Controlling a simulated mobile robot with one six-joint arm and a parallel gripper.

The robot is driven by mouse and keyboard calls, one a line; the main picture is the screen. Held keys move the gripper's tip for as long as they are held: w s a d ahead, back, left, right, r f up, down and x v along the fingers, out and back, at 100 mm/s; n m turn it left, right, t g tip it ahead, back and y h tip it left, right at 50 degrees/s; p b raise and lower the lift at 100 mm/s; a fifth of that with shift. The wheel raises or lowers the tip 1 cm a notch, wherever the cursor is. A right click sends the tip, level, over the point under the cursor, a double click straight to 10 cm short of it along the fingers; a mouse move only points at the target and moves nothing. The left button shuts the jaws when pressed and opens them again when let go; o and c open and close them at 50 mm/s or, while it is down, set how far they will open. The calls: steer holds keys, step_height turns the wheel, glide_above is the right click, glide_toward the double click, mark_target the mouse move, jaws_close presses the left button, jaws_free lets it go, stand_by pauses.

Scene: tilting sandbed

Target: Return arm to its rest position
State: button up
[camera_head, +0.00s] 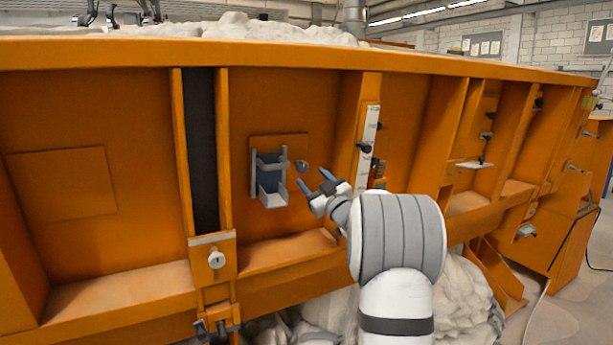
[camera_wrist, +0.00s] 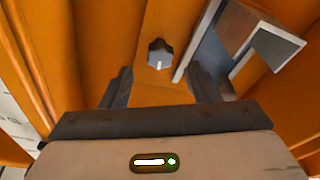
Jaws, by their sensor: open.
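My gripper (camera_head: 315,180) is open in front of the orange sandbed wall (camera_head: 290,90), its blue fingertips spread apart. My white and grey arm reaches up to it from the lower right. In the wrist view both dark fingers of my gripper (camera_wrist: 162,84) stand apart with nothing between their tips. A dark knob (camera_wrist: 160,53) with a white mark shows beyond them on the orange panel. The knob also shows in the head view (camera_head: 302,166), just above and left of the fingertips. I see a gap between the fingers and the knob.
A grey metal bracket (camera_head: 270,180) is fixed to the wall left of my gripper. It is close to the right finger in the wrist view (camera_wrist: 222,48). A white strip (camera_head: 368,140) is mounted right of the gripper. Pale sand or rock (camera_head: 465,290) lies below.

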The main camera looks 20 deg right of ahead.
steer(key=shift+v, duration=1.05)
steer(key=shift+a+r, duration=0.1)
steer(key=s+a+f+m+g+p, duration=0.2)
steer(key=s+a+g, duration=0.4)
steer(key=s, duration=0.7)
steer(key=s+a+f+m+g+h+p, duration=0.1)
steer(key=s+a+f+g+p, duration=0.3)
steer(key=s+a, duration=0.6)
steer(key=s+a+f+m+g+h+p, duration=0.1)
steer(key=s+a+g+p, duration=0.5)
steer(key=s, duration=1)
step_height(320, 180, down, 2)
steer(key=a+m+g, duration=0.1)
steer(key=a+g, duration=0.1)
steer(key=g, duration=0.1)
steer(key=shift+a+m, duration=0.35)
steer(key=shift+m, duration=0.05)
